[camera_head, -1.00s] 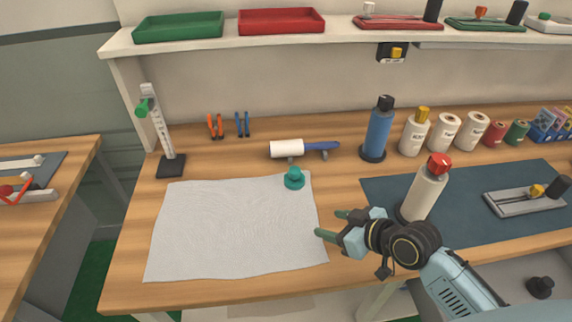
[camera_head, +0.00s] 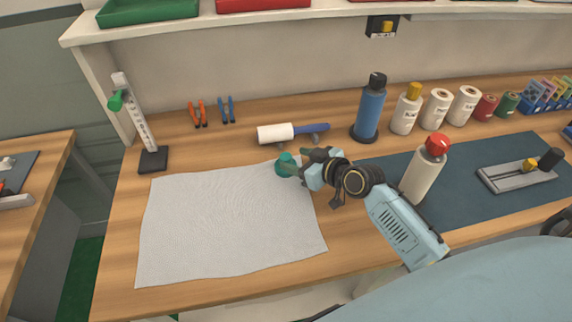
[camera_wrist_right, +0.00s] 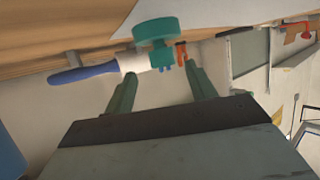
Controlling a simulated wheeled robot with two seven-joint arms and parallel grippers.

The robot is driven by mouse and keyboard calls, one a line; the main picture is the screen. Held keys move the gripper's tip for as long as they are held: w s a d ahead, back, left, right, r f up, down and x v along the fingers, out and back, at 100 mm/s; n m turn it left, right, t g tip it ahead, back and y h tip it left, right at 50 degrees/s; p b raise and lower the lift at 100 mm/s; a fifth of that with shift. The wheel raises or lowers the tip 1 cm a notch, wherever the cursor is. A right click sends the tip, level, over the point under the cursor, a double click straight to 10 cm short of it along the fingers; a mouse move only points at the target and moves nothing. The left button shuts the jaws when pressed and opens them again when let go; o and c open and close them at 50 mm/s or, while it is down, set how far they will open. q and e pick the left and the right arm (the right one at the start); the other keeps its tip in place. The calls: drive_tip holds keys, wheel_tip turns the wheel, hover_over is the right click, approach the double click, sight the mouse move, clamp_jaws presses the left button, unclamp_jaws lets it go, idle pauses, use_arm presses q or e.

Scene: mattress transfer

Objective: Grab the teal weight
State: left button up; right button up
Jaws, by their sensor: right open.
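The teal weight (camera_head: 285,163) is a small round piece at the top right corner of the pale cloth (camera_head: 225,225). In the right wrist view the weight (camera_wrist_right: 157,30) shows just beyond the fingertips, roughly between them. My right gripper (camera_head: 301,164) is at the weight's right side and partly covers it in the head view. In the right wrist view its two green fingers (camera_wrist_right: 161,76) are apart, with nothing clamped between them. Whether a finger touches the weight I cannot tell. My left gripper is not in view.
A white roller with a blue handle (camera_head: 276,133) lies just behind the weight. A blue bottle (camera_head: 368,112) stands behind to the right, and a red-capped bottle (camera_head: 424,175) stands right of my forearm. Pliers (camera_head: 227,109) and a stand (camera_head: 152,160) are behind the cloth.

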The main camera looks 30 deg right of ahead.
sight(286, 156)
drive_tip(key=x, duration=0.4)
drive_tip(key=shift+w+a+f, duration=0.1)
drive_tip(key=shift+w+a, duration=0.1)
drive_tip(key=shift+a, duration=0.1)
clamp_jaws()
